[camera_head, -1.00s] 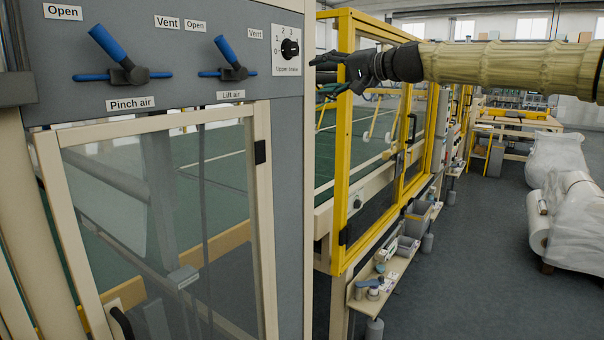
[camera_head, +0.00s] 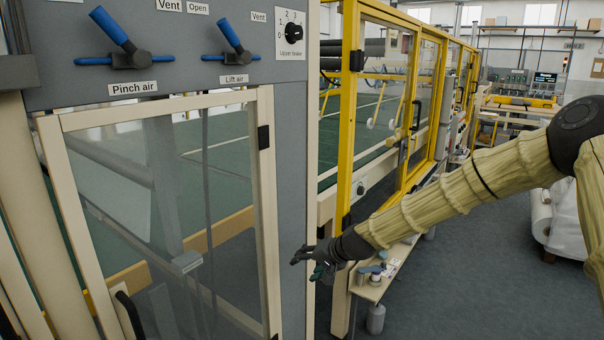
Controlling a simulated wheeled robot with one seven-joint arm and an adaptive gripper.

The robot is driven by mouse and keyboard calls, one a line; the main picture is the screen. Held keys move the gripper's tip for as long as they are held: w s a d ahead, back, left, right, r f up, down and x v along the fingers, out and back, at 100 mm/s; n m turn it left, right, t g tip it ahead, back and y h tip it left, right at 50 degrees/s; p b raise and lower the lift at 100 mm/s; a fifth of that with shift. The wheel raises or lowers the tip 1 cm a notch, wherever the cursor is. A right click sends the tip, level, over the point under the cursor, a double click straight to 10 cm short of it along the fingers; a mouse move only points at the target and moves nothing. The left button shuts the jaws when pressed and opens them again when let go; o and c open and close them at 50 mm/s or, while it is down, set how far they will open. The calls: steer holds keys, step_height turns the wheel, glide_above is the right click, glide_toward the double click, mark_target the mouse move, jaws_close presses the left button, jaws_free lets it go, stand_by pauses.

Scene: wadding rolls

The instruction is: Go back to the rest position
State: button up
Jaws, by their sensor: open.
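My gripper (camera_head: 304,264) is at the lower middle of the head view, with its fingers pointing left. It is open and I see nothing in it. It is beside the right edge of the grey control panel (camera_head: 292,160) and appears apart from it. My arm, in a ribbed yellowish sleeve, reaches in from the right. The panel carries a blue pinch air lever (camera_head: 112,30), a blue lift air lever (camera_head: 230,36) and a black upper brake knob (camera_head: 292,31).
A beige-framed glazed door (camera_head: 265,200) stands below the levers. A yellow-framed guard (camera_head: 349,110) runs back along the machine. A small shelf (camera_head: 372,292) with items is just right of my gripper. Wrapped white rolls (camera_head: 541,215) stand at the right. Grey floor (camera_head: 480,290) is clear between.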

steer(key=s+d+f+n+g+h, duration=0.15)
steer(key=s+d+f, duration=0.25)
steer(key=s+f, duration=0.95)
steer(key=s+d+f+g+h, duration=0.2)
steer(key=s+d+f, duration=0.2)
steer(key=s+f, duration=0.95)
steer(key=s+d+f+g+h, duration=0.1)
steer(key=s+d, duration=0.3)
steer(key=s, duration=0.5)
steer(key=s+d+f+n+g+h, duration=0.1)
steer(key=s+d+f, duration=0.3)
steer(key=s, duration=0.5)
steer(key=s+d+f+n+g+h, duration=0.1)
steer(key=s+d, duration=0.3)
steer(key=s, duration=0.5)
steer(key=shift+s+d+f, duration=0.4)
steer(key=shift+f, duration=0.4)
